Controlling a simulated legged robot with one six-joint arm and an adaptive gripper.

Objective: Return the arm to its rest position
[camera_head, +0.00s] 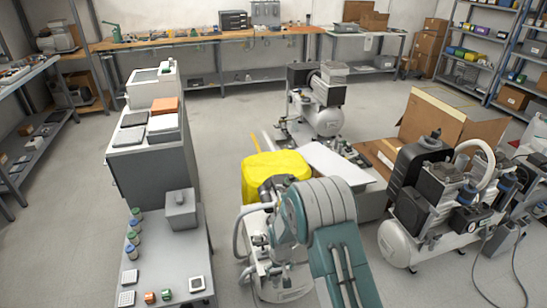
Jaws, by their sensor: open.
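My arm (340,255), teal with a ribbed grey joint, rises from the bottom edge right of centre. It bends over in front of a compressor with a yellow cover (272,170) and a white tank (283,285). The arm hides part of that compressor, and I cannot tell whether they touch. I cannot make out my gripper's fingers anywhere in the view.
A compressor (398,240) stands to the right, near an open cardboard box (450,118). Another compressor (322,118) stands behind. A grey table (170,262) with small jars is at lower left. The floor (235,125) at centre left is clear.

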